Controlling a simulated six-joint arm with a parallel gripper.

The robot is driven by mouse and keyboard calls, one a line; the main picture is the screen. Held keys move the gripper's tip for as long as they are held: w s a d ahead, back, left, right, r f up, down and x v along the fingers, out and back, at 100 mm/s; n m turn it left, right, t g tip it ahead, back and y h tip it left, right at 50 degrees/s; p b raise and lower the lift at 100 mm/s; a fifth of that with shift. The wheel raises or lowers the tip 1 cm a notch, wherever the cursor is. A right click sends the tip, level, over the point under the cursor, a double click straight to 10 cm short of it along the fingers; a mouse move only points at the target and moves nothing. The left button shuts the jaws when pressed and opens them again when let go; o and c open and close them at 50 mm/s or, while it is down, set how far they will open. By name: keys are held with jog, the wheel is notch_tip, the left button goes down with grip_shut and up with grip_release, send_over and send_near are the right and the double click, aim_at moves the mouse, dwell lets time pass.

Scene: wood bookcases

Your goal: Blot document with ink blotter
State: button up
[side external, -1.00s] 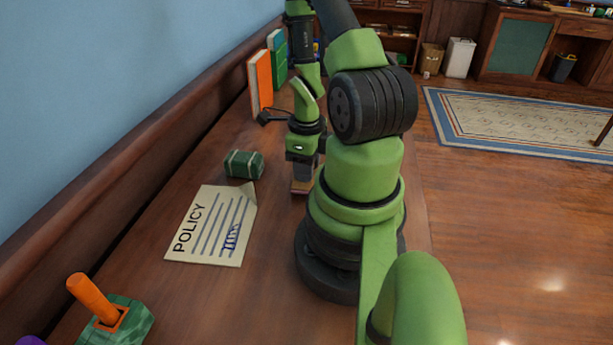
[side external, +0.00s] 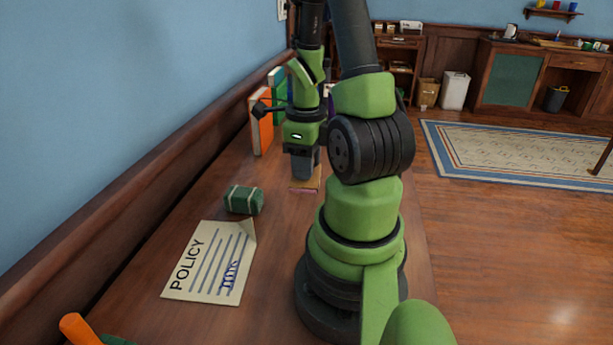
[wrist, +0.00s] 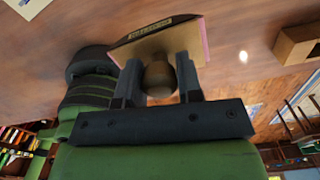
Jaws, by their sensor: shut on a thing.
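The paper document (side external: 213,262), headed POLICY and with blue ink writing in its lower right part, lies flat on the desk in the side view. Its far right corner curls up. My gripper (side external: 303,170) points down beyond the document and to its right, shut on the ink blotter (side external: 305,187). In the wrist view the fingers (wrist: 157,80) are on both sides of the blotter's round brown knob (wrist: 158,77). Its tan block (wrist: 150,47) has a pink layer along the edge. The blotter looks raised above the desk and apart from the document.
A small dark green banded box (side external: 244,200) sits just beyond the document. Orange (side external: 262,132) and green books stand at the wall. An orange handle (side external: 78,329) shows at the bottom left. Bare desk lies between the document and my arm's base.

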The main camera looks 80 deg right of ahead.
jog(key=shift+w+a+r+n, duration=0.1)
jog(key=shift+w+r+n, duration=0.15)
jog(key=shift+n, duration=0.15)
jog(key=w+a+f+n, duration=0.1)
jog(key=w+a+n, duration=0.3)
jog(key=n, duration=0.8)
jog(key=w+a+f+n, duration=0.1)
jog(key=w+a+n, duration=0.2)
jog(key=a+n, duration=0.65)
jog(key=w+a+f+n, duration=0.2)
jog(key=w+a+n, duration=0.1)
jog(key=n, duration=1.1)
jog(key=shift+w+d+f, duration=0.1)
jog(key=shift+f, duration=2.2)
jog(key=shift+f, duration=0.5)
notch_tip(320, 180, up, 7)
